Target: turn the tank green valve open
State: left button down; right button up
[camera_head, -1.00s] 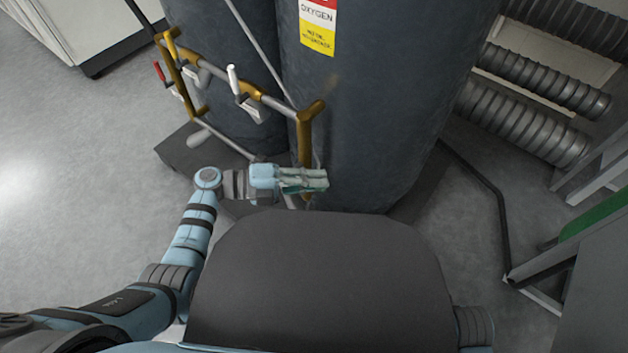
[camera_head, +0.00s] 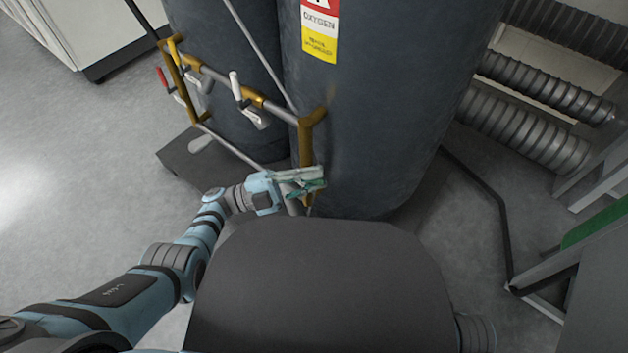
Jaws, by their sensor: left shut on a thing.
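The dark grey oxygen tank (camera_head: 375,110) stands upright in the middle, with a red, white and yellow label. Brass and grey pipework (camera_head: 306,140) runs down its front left side. My left gripper (camera_head: 312,181) is at the lower end of this pipework, close against the tank. It is shut on the green valve (camera_head: 308,190), of which only a little green shows between and below the fingers. The valve's body is mostly hidden by the gripper. My right gripper is not in view.
A red-handled valve (camera_head: 163,79) and white-handled valves (camera_head: 236,87) sit higher on the pipework. A second tank (camera_head: 225,60) stands behind left. Ribbed hoses (camera_head: 530,125) and a grey frame are at right. Open floor (camera_head: 90,190) lies at left.

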pick_arm(q)
jog(key=shift+a+r+n, duration=0.1)
jog(key=shift+r+n, duration=0.05)
jog(key=shift+n, duration=0.15)
jog(key=c, duration=1.6)
grip_release()
jog(key=shift+o, duration=0.2)
notch_tip(320, 180, up, 10)
jog(key=shift+c, duration=0.6)
